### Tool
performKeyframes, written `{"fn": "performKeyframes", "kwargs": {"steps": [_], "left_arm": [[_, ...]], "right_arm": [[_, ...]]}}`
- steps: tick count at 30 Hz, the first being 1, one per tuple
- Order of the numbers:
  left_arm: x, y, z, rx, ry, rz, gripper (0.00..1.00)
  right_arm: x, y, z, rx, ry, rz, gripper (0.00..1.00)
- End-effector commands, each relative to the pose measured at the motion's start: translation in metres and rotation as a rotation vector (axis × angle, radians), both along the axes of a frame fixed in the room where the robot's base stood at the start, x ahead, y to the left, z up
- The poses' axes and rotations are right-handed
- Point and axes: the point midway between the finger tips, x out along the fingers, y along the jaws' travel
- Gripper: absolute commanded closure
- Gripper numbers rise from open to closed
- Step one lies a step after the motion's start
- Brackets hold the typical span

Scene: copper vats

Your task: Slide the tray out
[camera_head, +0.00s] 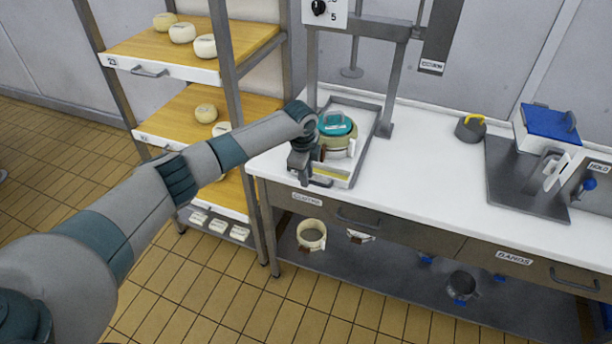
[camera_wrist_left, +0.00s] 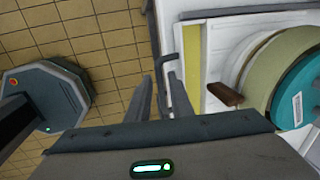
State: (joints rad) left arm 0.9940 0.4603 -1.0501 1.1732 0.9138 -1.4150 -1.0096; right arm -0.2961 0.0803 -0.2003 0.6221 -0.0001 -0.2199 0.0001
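A pale tray (camera_head: 337,181) with a yellow strip along its front lies on the white bench under a press frame. It also shows in the left wrist view (camera_wrist_left: 193,40). A cream round mould with a teal lid (camera_head: 335,124) stands in it; the mould also shows in the left wrist view (camera_wrist_left: 285,65). A dark bar handle (camera_wrist_left: 158,62) is at the tray's front edge. My left gripper (camera_head: 300,172) is at this front edge. In the left wrist view its two fingers (camera_wrist_left: 161,80) are apart, with the handle bar between them. Contact cannot be told. My right gripper is not in view.
A rack (camera_head: 188,68) with cheeses on wooden shelves stands left of the bench. A drawer (camera_head: 345,215) with a handle is below the bench top. A grey weight (camera_head: 470,128) and a blue-lidded box (camera_head: 548,125) stand farther right. Bench between is clear.

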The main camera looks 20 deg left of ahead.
Motion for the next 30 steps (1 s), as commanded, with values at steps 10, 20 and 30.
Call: {"fn": "performKeyframes", "kwargs": {"steps": [10, 20, 30], "left_arm": [[0.0, 0.0, 0.0, 0.0, 0.001, 0.0, 0.72], [-0.003, 0.0, 0.021, -0.001, -0.002, 0.0, 0.72], [-0.015, 0.0, 0.082, -0.001, -0.004, -0.001, 0.72]], "right_arm": [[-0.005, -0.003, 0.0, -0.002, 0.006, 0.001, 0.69], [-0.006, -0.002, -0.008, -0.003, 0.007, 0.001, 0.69], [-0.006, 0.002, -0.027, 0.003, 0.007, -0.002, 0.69]]}}
